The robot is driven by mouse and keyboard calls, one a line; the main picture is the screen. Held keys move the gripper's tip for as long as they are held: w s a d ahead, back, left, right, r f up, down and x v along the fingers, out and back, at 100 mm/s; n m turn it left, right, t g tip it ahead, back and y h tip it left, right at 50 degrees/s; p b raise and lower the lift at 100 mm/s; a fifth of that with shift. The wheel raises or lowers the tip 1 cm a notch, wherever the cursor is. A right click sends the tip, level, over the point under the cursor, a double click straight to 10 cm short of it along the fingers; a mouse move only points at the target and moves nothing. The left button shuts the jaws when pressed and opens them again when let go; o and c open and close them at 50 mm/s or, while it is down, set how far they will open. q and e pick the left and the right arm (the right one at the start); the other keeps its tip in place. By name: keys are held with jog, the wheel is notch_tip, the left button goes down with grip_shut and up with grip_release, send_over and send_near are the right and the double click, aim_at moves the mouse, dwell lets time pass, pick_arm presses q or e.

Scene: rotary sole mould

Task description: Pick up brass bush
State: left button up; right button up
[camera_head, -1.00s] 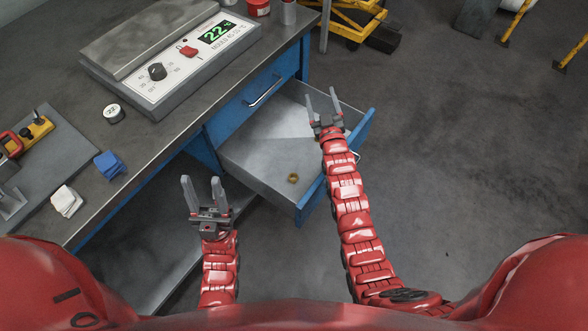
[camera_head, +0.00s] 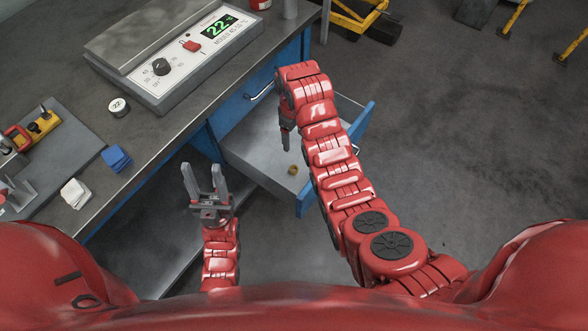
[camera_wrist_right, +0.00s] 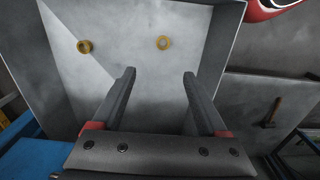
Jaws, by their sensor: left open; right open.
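A small brass bush (camera_head: 292,169) lies on the floor of the open drawer in the head view. In the right wrist view two brass rings show on the drawer floor, one ring (camera_wrist_right: 163,42) ahead of the gap between the fingers and another ring (camera_wrist_right: 84,46) to the left. I cannot tell which of them the head view shows. My right gripper (camera_wrist_right: 160,75) is open and empty, pointing down over the drawer and apart from both rings. In the head view its fingers are partly hidden by my arm. My left gripper (camera_head: 206,182) is open and empty beside the bench.
The open drawer (camera_head: 305,200) has raised walls around the bush. The bench top (camera_head: 150,135) carries a grey control box (camera_head: 168,68), a blue block (camera_head: 117,159), white pads (camera_head: 75,193) and a small round gauge (camera_head: 119,107).

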jog(key=b, duration=0.3)
send_over(294, 171)
notch_tip(294, 171, down, 4)
jog(key=f, duration=0.5)
jog(key=f+p, duration=0.1)
jog(key=f, duration=0.2)
jog(key=shift+w, duration=0.4)
jog(key=f, duration=0.1)
jog(key=s+f, duration=0.1)
jog(key=f, duration=0.1)
jog(key=shift+f, duration=1)
grip_shut()
